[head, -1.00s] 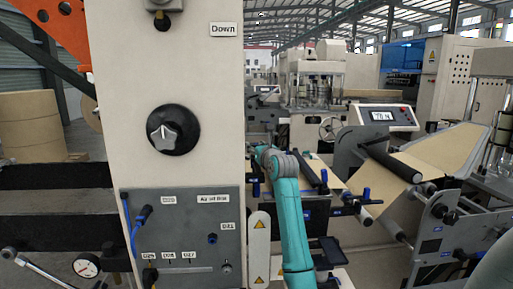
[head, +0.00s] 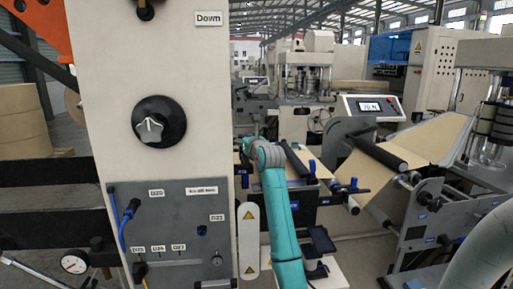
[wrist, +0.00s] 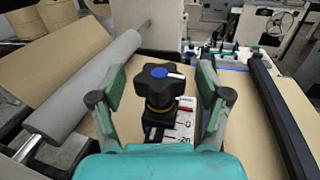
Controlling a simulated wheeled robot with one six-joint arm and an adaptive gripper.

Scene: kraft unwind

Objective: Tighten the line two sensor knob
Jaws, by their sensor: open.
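A black lobed knob with a blue cap (wrist: 158,74) stands upright in the middle of the wrist view. A white label plate (wrist: 184,122) with a red mark and small print lies beside its base; I cannot read which line it names. My gripper (wrist: 161,80) is open, with one green-padded finger on each side of the knob. Gaps show between both fingers and the knob. How deep the fingertips reach around it is unclear. In the head view my teal arm reaches toward the web machine; my fingers and this knob cannot be made out there.
In the wrist view a grey roller (wrist: 88,85) lies left and a dark bar (wrist: 280,115) right, over brown paper. In the head view a tall panel with a black dial (head: 158,124) stands left, and a lit display (head: 372,107) sits behind the rollers.

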